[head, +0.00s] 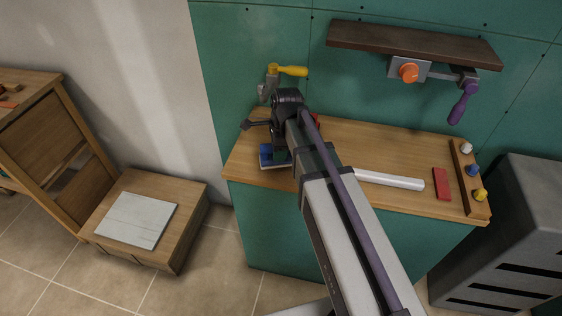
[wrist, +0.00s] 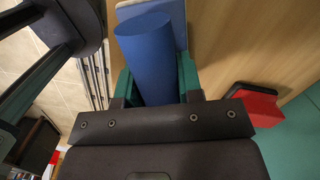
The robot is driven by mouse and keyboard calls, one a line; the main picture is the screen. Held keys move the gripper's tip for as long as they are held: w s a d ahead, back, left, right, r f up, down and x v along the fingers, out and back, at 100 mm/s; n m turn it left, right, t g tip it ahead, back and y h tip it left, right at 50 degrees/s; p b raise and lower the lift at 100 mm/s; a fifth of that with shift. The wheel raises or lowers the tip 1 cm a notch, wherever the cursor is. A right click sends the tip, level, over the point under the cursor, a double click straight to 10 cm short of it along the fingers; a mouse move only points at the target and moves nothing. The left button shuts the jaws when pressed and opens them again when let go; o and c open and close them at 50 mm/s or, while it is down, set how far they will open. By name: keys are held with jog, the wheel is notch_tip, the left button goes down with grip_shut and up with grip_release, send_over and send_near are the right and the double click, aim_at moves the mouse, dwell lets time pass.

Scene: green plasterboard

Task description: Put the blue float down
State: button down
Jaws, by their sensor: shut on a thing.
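The blue float (head: 265,155) is at the left end of the wooden counter (head: 400,155), partly hidden by my arm. My gripper (head: 280,140) is above it and shut on its handle. In the wrist view the float's thick blue round handle (wrist: 150,55) sits between the green fingers of my gripper (wrist: 156,80). The edge of its flat blue plate (wrist: 182,25) shows beyond the handle, over the wood. I cannot tell whether the plate touches the counter or is just above it.
A red item (wrist: 253,103) lies close to the gripper's right. A white bar (head: 390,180), a red block (head: 441,183) and a dark strip with coloured knobs (head: 463,180) lie farther right. A yellow-handled fitting (head: 290,71) stands behind the gripper. A dark shelf (head: 410,42) is above.

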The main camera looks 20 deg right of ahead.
notch_tip(320, 180, down, 3)
jog(key=shift+r+b, duration=0.1)
jog(key=shift+b, duration=0.55)
jog(key=shift+r, duration=0.2)
jog(key=shift+f, duration=0.2)
jog(key=c, duration=0.8)
grip_release()
jog(key=r+p, duration=0.4)
jog(key=d+r+p, duration=0.1)
jog(key=r+p, duration=0.7)
jog(key=shift+d+r+p, duration=0.15)
jog(key=shift+r+p, duration=0.2)
jog(key=shift+s+f+n, duration=0.2)
jog(key=shift+s+n, duration=0.1)
jog(key=shift+s, duration=0.05)
jog(key=s+n, duration=0.4)
jog(key=n, duration=0.2)
jog(key=s+n+h, duration=0.1)
jog(key=s+n, duration=0.3)
jog(key=n, duration=0.2)
jog(key=s+n, duration=0.3)
jog(key=n, duration=0.3)
jog(key=shift+s+a+n, duration=0.25)
jog(key=shift+s+n, duration=0.05)
jog(key=shift+s, duration=0.1)
